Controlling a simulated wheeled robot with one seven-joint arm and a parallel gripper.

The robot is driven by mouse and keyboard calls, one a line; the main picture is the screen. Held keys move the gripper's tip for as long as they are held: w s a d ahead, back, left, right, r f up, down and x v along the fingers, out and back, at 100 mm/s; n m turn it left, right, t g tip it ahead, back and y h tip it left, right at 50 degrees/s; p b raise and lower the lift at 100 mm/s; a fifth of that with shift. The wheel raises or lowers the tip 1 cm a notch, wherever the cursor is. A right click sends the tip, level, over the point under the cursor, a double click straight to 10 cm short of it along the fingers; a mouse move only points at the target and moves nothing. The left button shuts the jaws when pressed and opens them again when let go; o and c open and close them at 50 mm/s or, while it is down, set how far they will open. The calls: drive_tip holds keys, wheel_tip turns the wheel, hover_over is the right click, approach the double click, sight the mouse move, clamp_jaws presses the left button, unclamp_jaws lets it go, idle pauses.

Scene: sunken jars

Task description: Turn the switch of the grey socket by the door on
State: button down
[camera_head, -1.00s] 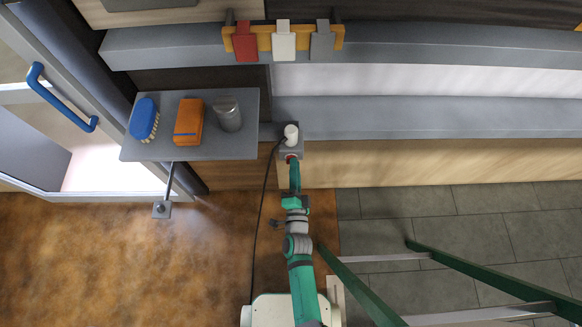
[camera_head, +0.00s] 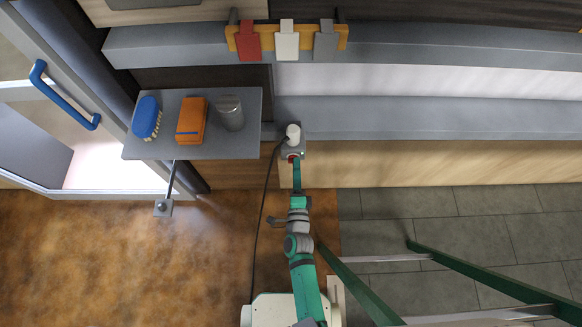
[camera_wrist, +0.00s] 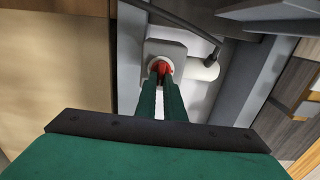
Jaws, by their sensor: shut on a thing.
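The grey socket (camera_head: 284,153) sits by the shelf near the door, with a white plug (camera_head: 293,132) and dark cable in it. My gripper (camera_head: 295,163) reaches it from below. In the wrist view, my gripper's two green fingers (camera_wrist: 162,86) are shut on the socket's red switch (camera_wrist: 162,68), which sits in a round pale ring. The fingertips hide part of the switch. The grey socket (camera_wrist: 152,47) and white plug (camera_wrist: 203,70) also show there. A small green spot shows on the socket's right side in the head view.
A grey shelf (camera_head: 238,150) left of the socket holds a blue brush (camera_head: 146,117), an orange box (camera_head: 191,121) and a metal jar (camera_head: 229,113). The black cable (camera_head: 262,205) hangs left of my arm. Green rails (camera_head: 480,272) stand at right. The door (camera_head: 35,165) has a blue handle.

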drive_tip(key=shift+s+d+f, duration=0.1)
drive_tip(key=shift+s+d, duration=0.05)
drive_tip(key=c, duration=1.9)
unclamp_jaws()
drive_tip(key=shift+o, duration=0.2)
drive_tip(key=s, duration=1)
drive_tip(key=shift+s, duration=0.4)
